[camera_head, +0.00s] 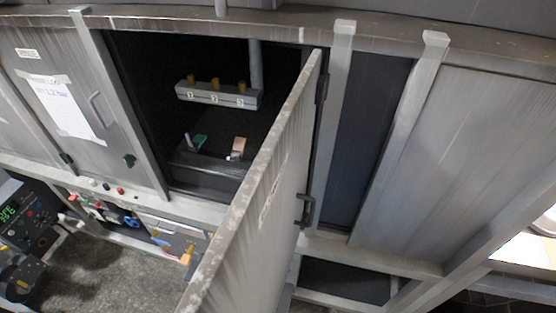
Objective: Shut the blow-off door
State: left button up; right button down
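The blow-off door (262,200) is a grey, scuffed metal panel. It stands wide open, swung out from the cabinet toward me, with its top edge running from the right post down to the bottom of the view. A dark fitting (306,210) sits near its rear edge. The dark cabinet opening (150,85) to its left is uncovered. Inside is a grey block (218,95) with several brass-coloured fittings and numbered labels. Below it are small items on a dark ledge.
A closed grey door (60,55) with a paper sheet (66,105) and a handle is at the left. A control panel (30,215) with a green display stands at lower left. An orange-tipped part (186,258) lies near the open door. Grey floor (110,280) shows below.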

aim_at(244, 268)
jog(key=k+l+u, duration=0.1)
jog(key=k+l, duration=0.15)
jog(key=k, duration=0.25)
jog(key=k+l, duration=0.2)
jog(key=k, duration=0.35)
jog(key=u, duration=0.05)
